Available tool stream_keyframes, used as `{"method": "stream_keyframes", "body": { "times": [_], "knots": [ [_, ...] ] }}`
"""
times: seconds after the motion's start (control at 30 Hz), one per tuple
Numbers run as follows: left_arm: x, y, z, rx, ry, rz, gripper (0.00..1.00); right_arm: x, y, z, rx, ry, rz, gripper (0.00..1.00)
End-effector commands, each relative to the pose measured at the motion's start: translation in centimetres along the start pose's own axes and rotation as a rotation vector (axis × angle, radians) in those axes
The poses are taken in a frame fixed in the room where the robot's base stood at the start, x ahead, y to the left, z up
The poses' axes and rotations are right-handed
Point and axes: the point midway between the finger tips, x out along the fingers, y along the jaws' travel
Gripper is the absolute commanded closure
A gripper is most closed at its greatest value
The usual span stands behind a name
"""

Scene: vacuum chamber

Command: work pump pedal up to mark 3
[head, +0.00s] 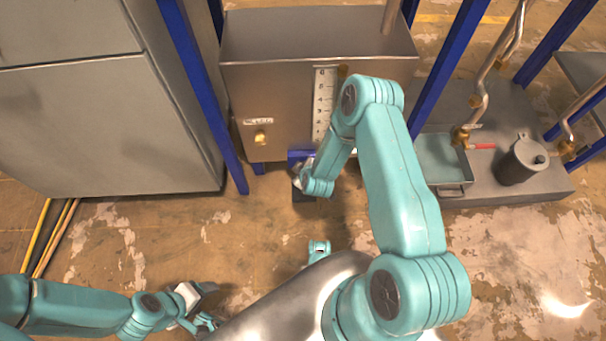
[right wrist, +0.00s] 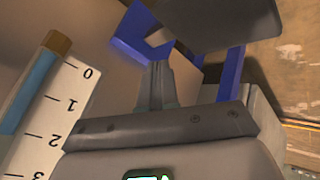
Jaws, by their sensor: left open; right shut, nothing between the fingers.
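The pump pedal's dark plate (head: 303,196) is low in front of the chamber box, under a blue bracket (head: 298,154). In the right wrist view the dark pedal plate (right wrist: 212,18) lies just past my fingers. My right gripper (head: 299,180) is over the pedal, its fingers (right wrist: 157,66) shut and empty; I cannot tell whether they touch it. The white scale (head: 322,105) is on the box front, partly hidden by my right arm. In the wrist view the scale (right wrist: 58,115) shows 0 to 3 beside a blue tube (right wrist: 30,92) with a brown end. My left gripper (head: 208,306) is open and empty.
The metal chamber box (head: 280,100) stands between blue posts (head: 203,90). A grey cabinet (head: 110,120) is at left. At right, a grey platform (head: 500,185) holds a tray (head: 445,160), a lidded pot (head: 520,162) and pipes. Floor in front is free.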

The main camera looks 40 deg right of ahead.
Motion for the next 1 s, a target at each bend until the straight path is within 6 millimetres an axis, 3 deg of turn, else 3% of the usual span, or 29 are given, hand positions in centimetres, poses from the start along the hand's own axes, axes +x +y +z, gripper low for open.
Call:
{"method": "stream_keyframes", "body": {
  "times": [0.3, 1.0],
  "knots": [
    [-2.5, 0.9, 0.0, 0.000, 0.000, 0.000, 0.35, -2.5, 1.8, -1.8, 0.000, 0.001, 0.001, 1.00],
    [-2.4, 0.9, 0.0, 0.000, 0.000, 0.000, 0.35, -2.4, 1.8, -1.8, 0.000, 0.001, 0.001, 1.00]
  ]
}}
